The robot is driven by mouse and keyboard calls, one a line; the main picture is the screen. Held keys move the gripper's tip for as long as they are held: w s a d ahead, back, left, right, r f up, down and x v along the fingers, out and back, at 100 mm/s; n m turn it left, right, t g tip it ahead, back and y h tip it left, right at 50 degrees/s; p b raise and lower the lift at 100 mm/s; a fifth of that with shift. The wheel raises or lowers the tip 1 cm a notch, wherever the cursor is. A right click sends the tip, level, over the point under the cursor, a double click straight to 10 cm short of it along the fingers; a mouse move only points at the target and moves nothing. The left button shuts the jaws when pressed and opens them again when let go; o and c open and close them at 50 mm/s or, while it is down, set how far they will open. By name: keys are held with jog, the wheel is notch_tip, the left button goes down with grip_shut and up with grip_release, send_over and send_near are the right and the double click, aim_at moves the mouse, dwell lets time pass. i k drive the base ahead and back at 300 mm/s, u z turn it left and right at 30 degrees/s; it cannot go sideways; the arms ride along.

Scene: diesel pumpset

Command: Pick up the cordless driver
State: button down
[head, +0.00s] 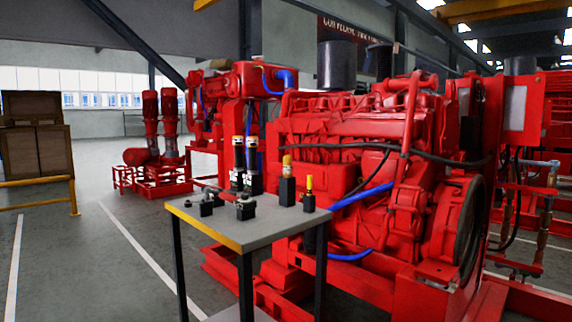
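A small stand with a grey top (222,228) and a yellow front edge stands in front of the red engine. Two low dark tools or fittings lie on it, one at the left (205,206) and one near the middle front (245,209). At its right are two upright dark blocks, one with an orange-yellow top (287,186) and a shorter one with a yellow top (309,199). I cannot tell which of these, if any, is the cordless driver; they are too small. My gripper is not in view.
The large red diesel engine (350,150) fills the space right behind the stand. Red vertical pumps (160,130) stand at the back left. Brown crates (36,140) sit on a yellow-railed rack at far left. The floor (85,265) left of the stand is clear.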

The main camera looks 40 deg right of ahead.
aim_at(252, 142)
jog(key=z, duration=0.9)
jog(key=k, duration=1)
jog(key=i, duration=0.95)
